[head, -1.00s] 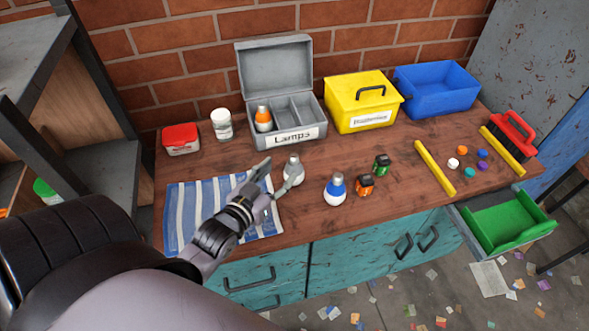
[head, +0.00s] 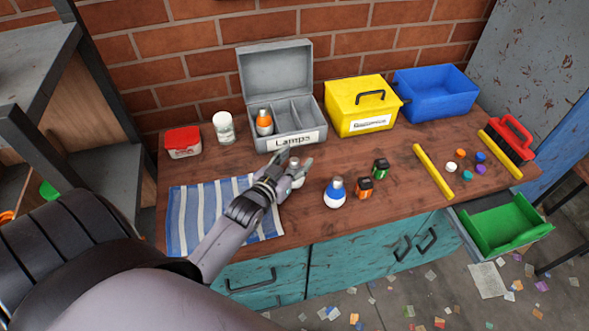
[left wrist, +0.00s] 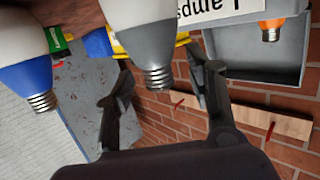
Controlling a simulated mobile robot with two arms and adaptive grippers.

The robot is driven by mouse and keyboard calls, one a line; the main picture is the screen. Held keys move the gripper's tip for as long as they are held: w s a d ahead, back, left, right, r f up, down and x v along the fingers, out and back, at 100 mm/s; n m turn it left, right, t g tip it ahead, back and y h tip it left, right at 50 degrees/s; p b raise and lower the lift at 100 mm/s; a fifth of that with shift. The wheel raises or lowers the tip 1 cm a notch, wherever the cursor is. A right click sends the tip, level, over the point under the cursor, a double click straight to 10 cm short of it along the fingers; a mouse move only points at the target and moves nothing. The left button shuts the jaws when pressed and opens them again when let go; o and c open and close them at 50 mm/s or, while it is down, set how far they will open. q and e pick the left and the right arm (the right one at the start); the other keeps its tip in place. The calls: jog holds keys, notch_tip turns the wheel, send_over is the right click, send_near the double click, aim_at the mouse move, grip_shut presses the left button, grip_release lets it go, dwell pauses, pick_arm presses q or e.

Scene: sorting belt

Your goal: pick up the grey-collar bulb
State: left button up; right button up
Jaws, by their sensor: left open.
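The grey-collar bulb (left wrist: 151,42) shows large in the left wrist view, its screw cap between the two fingers. In the head view this bulb (head: 297,172) stands on the bench, partly hidden by my left gripper (head: 295,162). My left gripper is open, with a finger on either side of the bulb; I cannot tell whether either touches it. A blue-collar bulb (head: 335,193) stands to its right and also shows in the left wrist view (left wrist: 25,75). An orange-collar bulb (head: 264,123) sits in the left compartment of the grey Lamps box (head: 272,72). My right gripper is not in view.
An orange battery-like item (head: 365,187) and a green one (head: 380,169) stand right of the bulbs. A striped cloth (head: 185,215) lies left. A yellow box (head: 360,106), blue bin (head: 437,90), white jar (head: 223,128) and red-lidded tub (head: 182,142) stand behind.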

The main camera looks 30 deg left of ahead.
pick_arm(q)
grip_shut()
dwell(0.5)
